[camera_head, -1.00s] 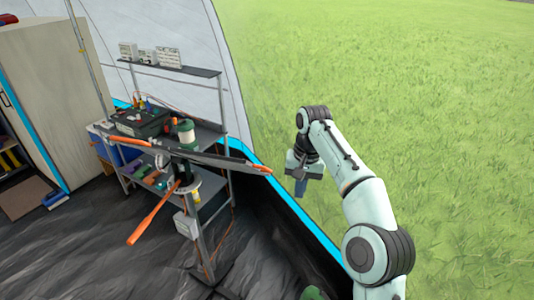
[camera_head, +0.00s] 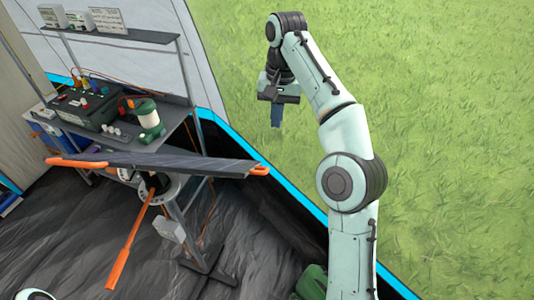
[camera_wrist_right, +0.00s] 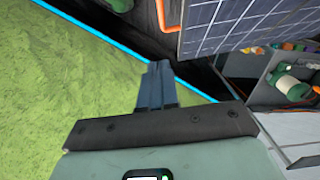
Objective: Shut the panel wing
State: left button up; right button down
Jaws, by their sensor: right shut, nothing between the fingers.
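A dark, flat panel wing (camera_head: 185,162) shows almost edge-on in the head view, sticking out in front of the workbench. It has orange handles at both ends; the right one (camera_head: 260,169) is nearest my right gripper. In the right wrist view the panel wing (camera_wrist_right: 235,25) shows its gridded solar face at the top right, with an orange handle (camera_wrist_right: 168,18) at its left edge. My right gripper (camera_head: 277,114) is shut and empty, above and slightly right of that handle in the head view and apart from it. The closed fingers (camera_wrist_right: 157,85) also show in the wrist view. My left gripper is out of view.
A metal workbench (camera_head: 160,135) with a dark case (camera_head: 85,108) and a green-and-white canister (camera_head: 147,118) stands behind the panel. An orange bar (camera_head: 130,240) slants down below it. The blue tent edge (camera_head: 235,130) borders grass at right. Dark floor lies in front.

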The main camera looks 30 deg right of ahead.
send_over(268, 169)
jog(key=w+d, duration=0.2)
jog(key=d, duration=0.1)
notch_tip(268, 169, down, 9)
jog(key=shift+s+a+f, duration=0.3)
jog(key=shift+a+f, duration=0.3)
jog(key=shift+f, duration=0.05)
jog(key=shift+s+a+f, duration=0.3)
jog(key=shift+a+f, duration=0.3)
